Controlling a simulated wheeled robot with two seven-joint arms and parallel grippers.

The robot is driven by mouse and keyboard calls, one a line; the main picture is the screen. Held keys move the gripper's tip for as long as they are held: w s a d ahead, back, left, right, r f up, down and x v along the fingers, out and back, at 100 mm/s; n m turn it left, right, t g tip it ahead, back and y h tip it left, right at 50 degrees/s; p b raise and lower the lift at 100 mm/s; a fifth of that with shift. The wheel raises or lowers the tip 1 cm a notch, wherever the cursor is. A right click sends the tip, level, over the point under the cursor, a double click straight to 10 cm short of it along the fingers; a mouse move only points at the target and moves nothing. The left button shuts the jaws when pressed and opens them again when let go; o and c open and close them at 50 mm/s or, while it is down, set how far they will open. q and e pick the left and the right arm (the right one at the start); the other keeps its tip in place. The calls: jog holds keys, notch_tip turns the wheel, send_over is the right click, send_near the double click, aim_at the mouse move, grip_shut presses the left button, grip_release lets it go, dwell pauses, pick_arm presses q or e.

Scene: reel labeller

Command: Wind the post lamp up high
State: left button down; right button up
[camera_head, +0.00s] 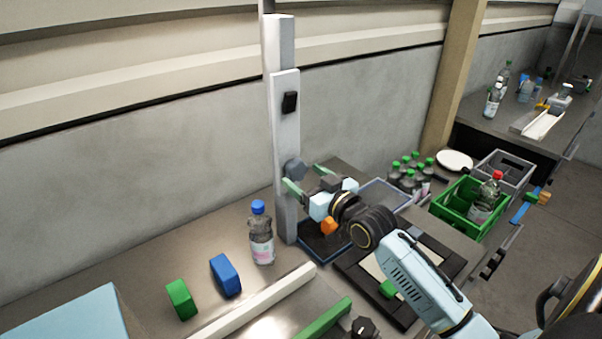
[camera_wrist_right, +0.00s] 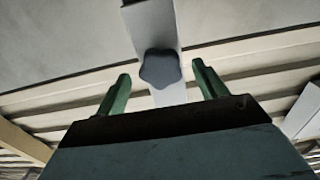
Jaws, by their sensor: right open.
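The lamp's pale upright post (camera_head: 284,120) stands against the back wall and runs out of the top of the head view; the lamp itself is not seen. A dark grey lobed knob (camera_head: 295,169) sits low on the post. My right gripper (camera_head: 307,181) is open, its green fingers pointing at the post just by the knob. In the right wrist view the knob (camera_wrist_right: 160,69) shows between and just beyond the spread fingers of the gripper (camera_wrist_right: 162,84), with no clear contact. My left gripper is not in view.
A bottle with a blue cap (camera_head: 261,235) stands left of the post's foot. A blue block (camera_head: 225,275) and a green block (camera_head: 181,299) lie nearby. A green crate (camera_head: 447,208) and several green-capped bottles (camera_head: 407,178) are at the right.

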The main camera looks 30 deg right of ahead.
jog(key=shift+w+a, duration=0.1)
jog(key=shift+w, duration=0.95)
jog(key=c, duration=0.9)
jog(key=shift+c, duration=0.3)
jog(key=o, duration=1)
jog(key=shift+c, duration=0.2)
jog(key=s+d+b, duration=0.1)
jog(key=s, duration=1.2)
jog(key=shift+s, duration=0.2)
